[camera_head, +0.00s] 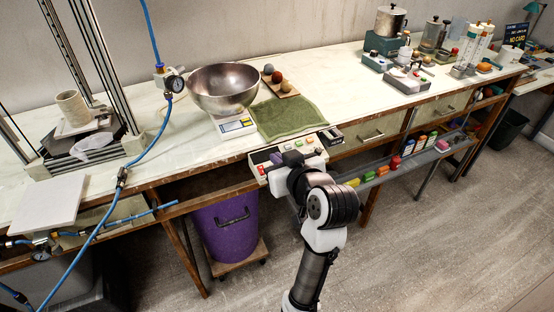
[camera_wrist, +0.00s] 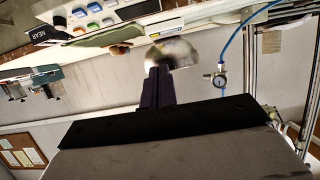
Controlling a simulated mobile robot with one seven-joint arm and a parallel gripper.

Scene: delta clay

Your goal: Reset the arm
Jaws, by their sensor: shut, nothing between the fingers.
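My white and black arm (camera_head: 325,232) rises from the bottom of the head view and bends toward the table's front edge. My gripper (camera_head: 284,157) is at its end, over or in front of the button panel (camera_head: 272,168) at the edge. In the wrist view my gripper's dark fingers (camera_wrist: 158,72) are together with nothing between them. The view is tilted and looks across the bench. Whether the gripper touches the panel cannot be told.
A metal bowl (camera_head: 224,86) sits on a scale (camera_head: 236,126), beside a green cloth (camera_head: 287,117). A purple bin (camera_head: 225,232) stands under the table. A shelf of coloured blocks (camera_head: 420,150) runs along the front, right of my arm. The floor at lower right is clear.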

